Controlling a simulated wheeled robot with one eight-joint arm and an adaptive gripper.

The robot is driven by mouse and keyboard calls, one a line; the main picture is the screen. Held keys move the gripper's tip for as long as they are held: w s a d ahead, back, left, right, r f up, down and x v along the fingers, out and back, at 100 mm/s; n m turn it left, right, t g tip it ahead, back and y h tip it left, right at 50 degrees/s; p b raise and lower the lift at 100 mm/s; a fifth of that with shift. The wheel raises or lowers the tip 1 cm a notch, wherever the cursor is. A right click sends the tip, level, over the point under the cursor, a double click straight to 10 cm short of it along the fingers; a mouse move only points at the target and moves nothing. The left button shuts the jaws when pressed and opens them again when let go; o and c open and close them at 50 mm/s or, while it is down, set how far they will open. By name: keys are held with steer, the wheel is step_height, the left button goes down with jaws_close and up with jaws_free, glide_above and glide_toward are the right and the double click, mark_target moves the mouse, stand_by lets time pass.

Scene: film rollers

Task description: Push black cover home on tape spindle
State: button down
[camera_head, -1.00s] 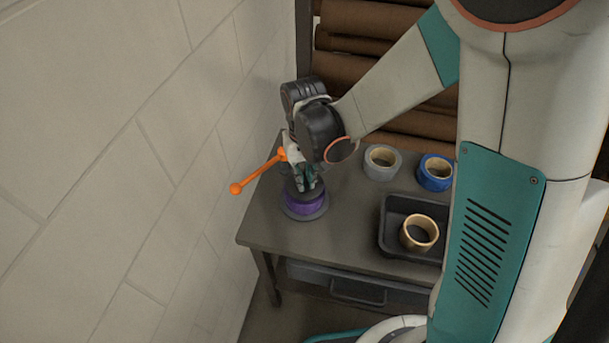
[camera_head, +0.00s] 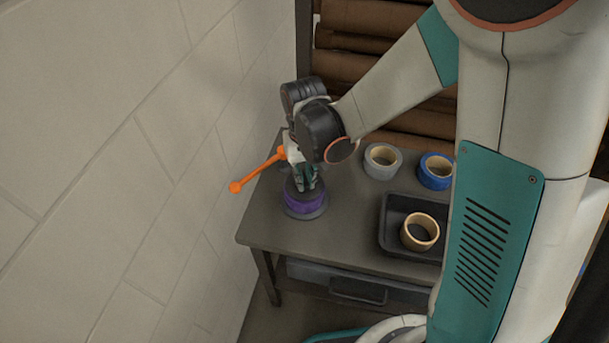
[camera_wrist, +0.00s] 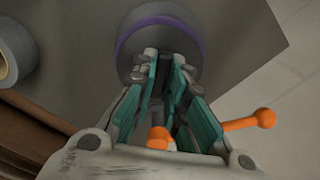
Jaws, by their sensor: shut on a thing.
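The purple tape roll (camera_head: 305,206) sits on a round dark base on the table, at the table's left side. The black cover (camera_head: 297,191) lies on top of the roll; in the wrist view the cover (camera_wrist: 155,22) is a dark disc with the purple tape's edge (camera_wrist: 199,25) showing around it. My gripper (camera_head: 306,186) points down at the cover. In the wrist view my gripper's teal-padded fingers (camera_wrist: 163,70) are close together over the disc, closed on a part that they hide. I cannot tell whether the cover is fully seated.
An orange ball-ended bar (camera_head: 260,172) sticks out left beside my gripper. A grey tape roll (camera_head: 369,164), a blue tape roll (camera_head: 428,180) and a black tray (camera_head: 386,232) holding a tan roll (camera_head: 405,237) stand to the right. A wall is close on the left.

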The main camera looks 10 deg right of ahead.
steer(key=c, duration=1.5)
jaws_free()
steer(key=shift+c, duration=0.2)
steer(key=o, duration=0.6)
steer(key=shift+r, duration=0.15)
steer(key=shift+r+p, duration=2.4)
steer(key=shift+r, duration=1)
